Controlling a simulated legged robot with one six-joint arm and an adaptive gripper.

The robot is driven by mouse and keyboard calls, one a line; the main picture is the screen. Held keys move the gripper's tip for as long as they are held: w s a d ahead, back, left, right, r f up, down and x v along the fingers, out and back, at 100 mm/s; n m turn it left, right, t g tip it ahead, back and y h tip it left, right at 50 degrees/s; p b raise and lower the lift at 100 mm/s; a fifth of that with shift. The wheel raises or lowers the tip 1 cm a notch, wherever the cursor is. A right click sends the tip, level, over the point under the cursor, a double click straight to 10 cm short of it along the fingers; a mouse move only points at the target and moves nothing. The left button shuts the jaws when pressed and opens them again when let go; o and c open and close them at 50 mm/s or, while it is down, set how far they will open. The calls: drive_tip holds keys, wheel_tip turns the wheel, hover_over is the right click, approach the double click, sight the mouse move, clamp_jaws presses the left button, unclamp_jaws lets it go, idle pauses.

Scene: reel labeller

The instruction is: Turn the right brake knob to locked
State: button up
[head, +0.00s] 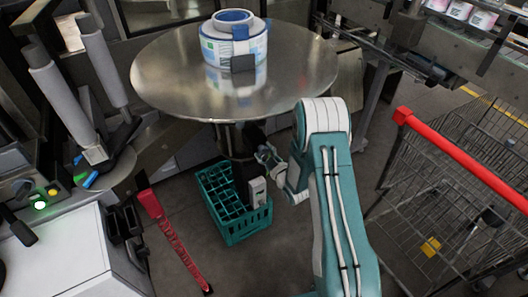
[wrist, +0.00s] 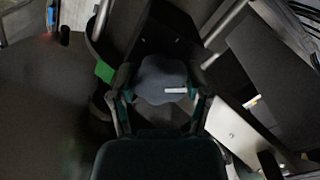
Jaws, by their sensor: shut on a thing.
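The brake knob (wrist: 160,76) is a dark grey-blue, lobed knob in the middle of the wrist view. A short white mark lies on its face, right of centre and nearly horizontal. My gripper (wrist: 162,92) has one finger on each side of the knob and is shut on it. In the head view my gripper (head: 268,160) is low under the round metal table, beside its column. The knob cannot be made out there. No lock label can be read.
The round steel table (head: 160,75) bears a white and blue reel (head: 235,45). A green crate (head: 232,222) stands on the floor below my gripper. A red-handled wire cart (head: 455,150) is at the right. A red bar (head: 172,235) leans at the left.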

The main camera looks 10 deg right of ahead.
drive_tip(key=shift+m, duration=0.4)
drive_tip(key=o, duration=1.2)
drive_tip(key=shift+c, duration=0.2)
drive_tip(key=shift+s, duration=0.1)
drive_tip(key=v, duration=1.1)
drive_tip(key=shift+s, duration=0.3)
drive_tip(key=shift+d, duration=0.1)
